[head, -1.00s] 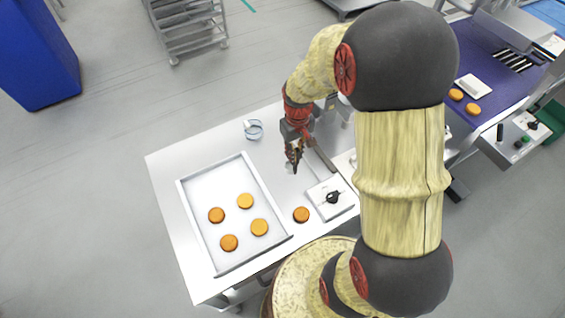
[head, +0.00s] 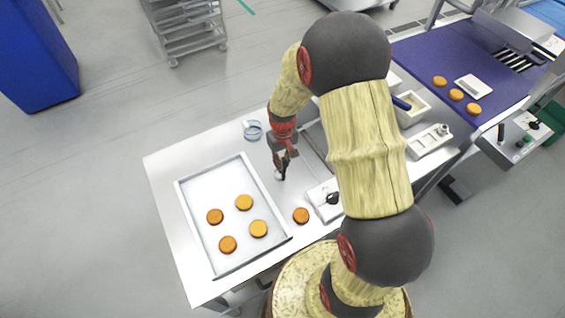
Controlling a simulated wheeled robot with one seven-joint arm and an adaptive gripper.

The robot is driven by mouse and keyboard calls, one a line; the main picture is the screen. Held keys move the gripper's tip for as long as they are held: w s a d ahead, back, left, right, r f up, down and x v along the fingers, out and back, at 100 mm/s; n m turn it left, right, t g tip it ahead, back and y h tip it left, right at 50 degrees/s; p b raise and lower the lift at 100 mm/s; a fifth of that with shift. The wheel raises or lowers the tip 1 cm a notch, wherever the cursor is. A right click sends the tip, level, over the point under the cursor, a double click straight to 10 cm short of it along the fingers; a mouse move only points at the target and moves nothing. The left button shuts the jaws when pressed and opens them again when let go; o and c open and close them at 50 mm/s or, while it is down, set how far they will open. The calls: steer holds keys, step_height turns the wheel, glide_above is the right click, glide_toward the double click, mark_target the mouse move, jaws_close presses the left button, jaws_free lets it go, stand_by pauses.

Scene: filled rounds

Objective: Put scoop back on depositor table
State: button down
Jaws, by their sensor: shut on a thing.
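My gripper (head: 282,176) is over the white table (head: 172,172), to the right of the tray's upper right side. It is shut on the scoop, of which only a small pale part (head: 278,174) shows at the fingertips; the fingers hide the rest. I cannot tell whether the scoop touches the table top. A white box with a black knob (head: 324,193) stands on the table to the right of my gripper.
A shallow tray (head: 228,265) holds several orange rounds, and one loose round (head: 301,215) lies beside it. A clear cup (head: 253,131) stands near the back edge. A pale bin (head: 415,108) and purple belt (head: 430,55) are at right. My arm hides part of the table.

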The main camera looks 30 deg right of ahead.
steer(key=shift+f, duration=0.2)
steer(key=c, duration=1.9)
jaws_free()
steer(key=shift+o, duration=0.7)
step_height(320, 180, up, 13)
steer(key=shift+f+p, duration=0.15)
steer(key=shift+p, duration=0.75)
steer(key=s+a+r+t, duration=0.2)
steer(key=s+a+r, duration=0.3)
steer(key=s+r, duration=0.4)
steer(key=s+a+r+t, duration=0.3)
steer(key=s+a+r, duration=0.2)
steer(key=s+r, duration=0.5)
step_height(320, 180, up, 4)
steer(key=shift+f+t, duration=0.25)
steer(key=shift+t, duration=0.05)
